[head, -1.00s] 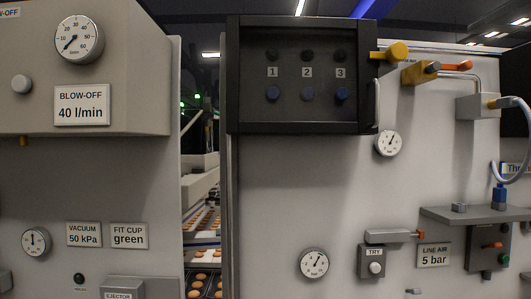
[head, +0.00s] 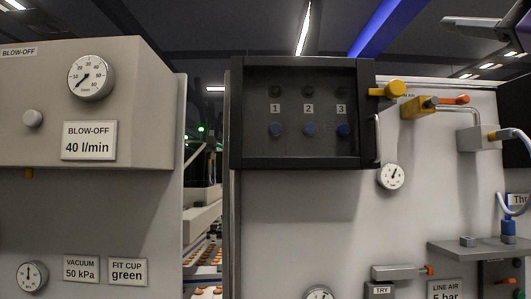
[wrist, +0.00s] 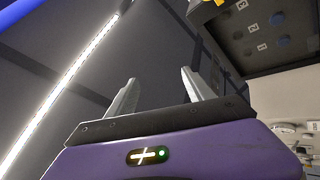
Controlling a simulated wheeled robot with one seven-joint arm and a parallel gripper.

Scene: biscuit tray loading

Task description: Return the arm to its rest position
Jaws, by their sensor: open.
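My gripper (wrist: 157,88) shows in the wrist view. Its two grey fingers stand apart with nothing between them, against the dark ceiling and a bright light strip. Part of my arm (head: 480,27) shows at the top right corner of the head view, above the right panel and clear of it.
A dark box (head: 308,108) with several blue knobs sits on the right panel; it also shows in the wrist view (wrist: 262,38). A yellow valve (head: 388,90) and a shelf (head: 475,249) stick out at right. Biscuit trays show through the gap between panels.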

